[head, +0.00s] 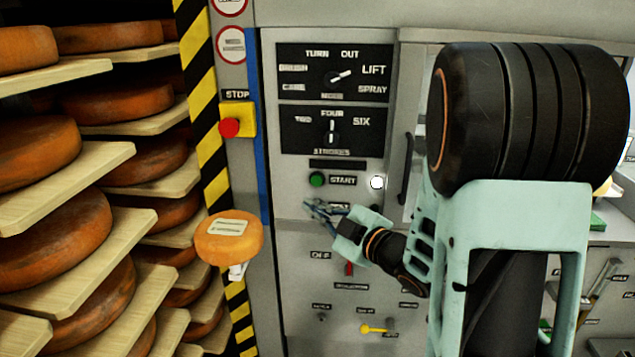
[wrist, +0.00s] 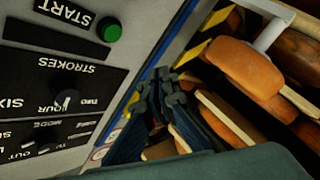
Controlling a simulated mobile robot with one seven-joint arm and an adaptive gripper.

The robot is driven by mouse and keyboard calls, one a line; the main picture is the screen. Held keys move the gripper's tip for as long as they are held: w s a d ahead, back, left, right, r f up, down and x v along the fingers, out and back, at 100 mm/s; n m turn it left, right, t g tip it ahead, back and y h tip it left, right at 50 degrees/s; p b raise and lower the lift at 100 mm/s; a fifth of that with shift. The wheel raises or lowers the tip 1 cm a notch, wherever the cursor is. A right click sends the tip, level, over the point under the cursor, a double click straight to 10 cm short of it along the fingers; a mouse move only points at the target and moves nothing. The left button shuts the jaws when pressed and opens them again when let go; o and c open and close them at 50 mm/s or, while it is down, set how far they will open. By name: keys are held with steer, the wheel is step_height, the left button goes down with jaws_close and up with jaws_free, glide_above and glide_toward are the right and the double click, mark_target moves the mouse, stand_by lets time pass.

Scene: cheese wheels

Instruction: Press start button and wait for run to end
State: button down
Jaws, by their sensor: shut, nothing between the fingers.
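The green start button (head: 317,179) sits on the grey control panel, left of the START label. It also shows in the wrist view (wrist: 110,30). A round white lamp (head: 377,182), bright, is to the right of the label. My gripper (head: 312,206) is just below the button in the head view, its fingers pointing left. Its fingers (wrist: 168,92) are shut and empty in the wrist view, apart from the button there. I cannot tell the gap between fingertips and panel. The upper knob (head: 338,77) points toward LIFT, the strokes knob (head: 332,134) toward FOUR.
A red stop button (head: 229,128) on a yellow box is at the left. A labelled orange cheese wheel (head: 229,240) stands out below it on a pale support. Shelves (head: 60,187) of cheese wheels fill the left. A red switch (head: 349,269) and yellow lever (head: 375,329) are lower.

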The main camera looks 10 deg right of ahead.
mark_target(317, 181)
steer(key=shift+w+d+p, duration=0.1)
steer(key=shift+w+d, duration=0.35)
steer(key=shift+w, duration=0.85)
steer(key=shift+w+d+p, duration=0.1)
steer(key=shift+w+d, duration=0.3)
steer(key=shift+w, duration=0.9)
steer(key=shift+w+d+p, duration=0.1)
steer(key=shift+w+d, duration=0.35)
steer(key=shift+w, duration=0.85)
steer(key=shift+w, duration=0.15)
steer(key=shift+w+d+b, duration=0.15)
steer(key=shift+w+b, duration=0.1)
steer(key=shift+b, duration=0.05)
